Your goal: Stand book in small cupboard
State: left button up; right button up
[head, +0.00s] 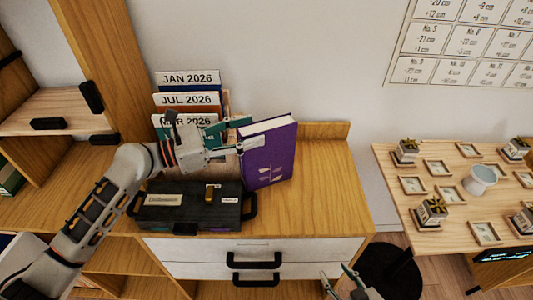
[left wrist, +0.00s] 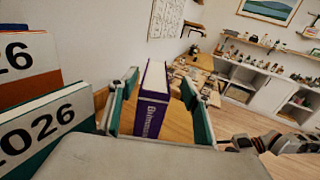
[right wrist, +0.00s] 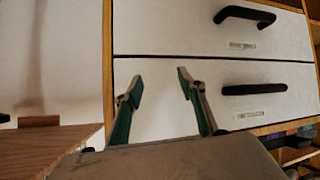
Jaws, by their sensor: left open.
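A purple book (head: 268,158) stands upright on the wooden cupboard top (head: 325,195). Its spine faces the camera in the left wrist view (left wrist: 152,105). My left gripper (head: 250,133) is open at the book's left side. In the left wrist view the book shows between the two spread fingers, with gaps on both sides; I cannot tell how far it reaches in between them. My right gripper (right wrist: 157,85) is open and empty in front of the white drawers (right wrist: 225,65). Only its fingertips show at the bottom edge of the head view.
Several calendar-labelled books (head: 188,100) stand behind my left gripper. A black case (head: 188,208) with handles lies in front of it. Open wooden shelves (head: 60,110) rise at the left. A table (head: 455,215) with small frames and gift boxes is at the right. The cupboard top's right end is clear.

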aim_at(267, 128)
pick_arm(q)
jog(key=shift+w+f+x, duration=0.1)
jog(key=shift+f+x, duration=0.1)
jog(key=shift+x, duration=0.75)
jog(key=shift+w+f+x, duration=0.1)
jog(key=shift+f+x, duration=0.1)
jog(key=shift+x, duration=0.8)
jog(key=shift+w+f+x, duration=0.1)
jog(key=shift+f+x, duration=0.1)
jog(key=shift+x, duration=0.75)
jog(key=shift+a, duration=0.15)
grip_shut()
jog(key=shift+r, duration=0.1)
